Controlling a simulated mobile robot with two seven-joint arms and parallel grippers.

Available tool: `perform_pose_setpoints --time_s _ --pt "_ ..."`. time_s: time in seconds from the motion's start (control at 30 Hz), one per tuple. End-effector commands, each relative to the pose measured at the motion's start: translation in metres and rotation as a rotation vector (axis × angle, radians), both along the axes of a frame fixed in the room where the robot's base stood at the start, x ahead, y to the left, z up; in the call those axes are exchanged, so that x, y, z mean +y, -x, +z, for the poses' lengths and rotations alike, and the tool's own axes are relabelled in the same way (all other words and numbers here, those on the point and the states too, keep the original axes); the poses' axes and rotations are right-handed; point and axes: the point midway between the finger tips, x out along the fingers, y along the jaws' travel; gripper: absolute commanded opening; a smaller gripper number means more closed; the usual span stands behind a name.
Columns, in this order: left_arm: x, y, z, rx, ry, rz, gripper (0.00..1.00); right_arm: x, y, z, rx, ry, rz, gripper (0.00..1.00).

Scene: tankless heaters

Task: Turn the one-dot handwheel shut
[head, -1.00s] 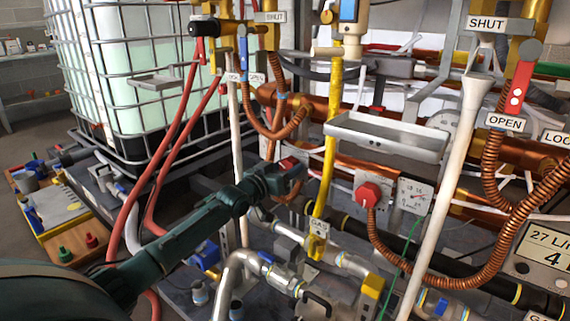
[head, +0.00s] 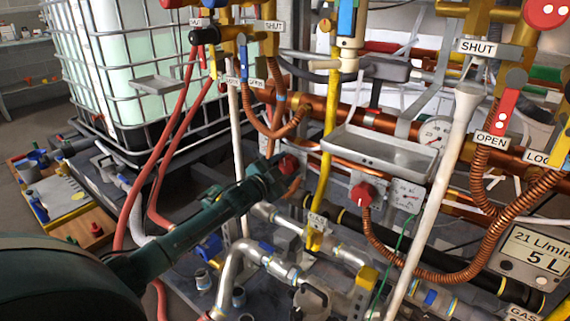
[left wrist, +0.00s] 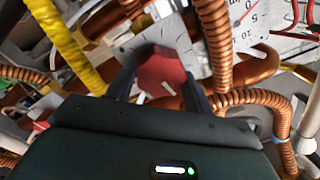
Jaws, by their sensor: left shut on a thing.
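My left gripper (head: 283,172) reaches in from the left and is shut on a red handwheel (head: 290,163). In the left wrist view the red handwheel (left wrist: 163,75) sits between the two dark fingers (left wrist: 160,88). One pale mark shows on its face; I cannot tell from it how many dots the wheel bears. The gripper hides part of the wheel in the head view. A second red handwheel (head: 363,194) sits to the right, beside a white dial plate (head: 406,196), apart from the gripper. My right gripper is not in view.
A yellow pipe (head: 328,150) stands just right of the gripper. Copper corrugated hoses (head: 430,272) and a white pipe (head: 445,170) cross the right side. A grey tray (head: 380,148) juts out above. Red hoses (head: 165,150) hang at left, before a caged tank (head: 130,75).

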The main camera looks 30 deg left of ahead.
Motion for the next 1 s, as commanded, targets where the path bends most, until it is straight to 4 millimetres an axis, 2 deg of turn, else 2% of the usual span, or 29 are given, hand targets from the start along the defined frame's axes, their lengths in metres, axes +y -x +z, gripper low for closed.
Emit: perform_pose_setpoints --time_s 0.33,0.9,0.93,1.0 --pt "-0.0007 0.0004 -0.0016 -0.008 -0.144 0.0 0.29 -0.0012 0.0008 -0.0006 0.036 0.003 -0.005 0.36" --pt "-0.0007 0.0003 -0.0019 -0.011 -0.17 -0.001 0.29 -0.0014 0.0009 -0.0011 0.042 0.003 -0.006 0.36" --pt "-0.0007 0.0003 -0.0019 -0.011 -0.17 -0.001 0.54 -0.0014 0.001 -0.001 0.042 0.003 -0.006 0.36" --pt "-0.0006 0.0003 -0.0017 -0.012 -0.169 0.0 0.6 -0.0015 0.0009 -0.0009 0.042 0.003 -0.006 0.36"
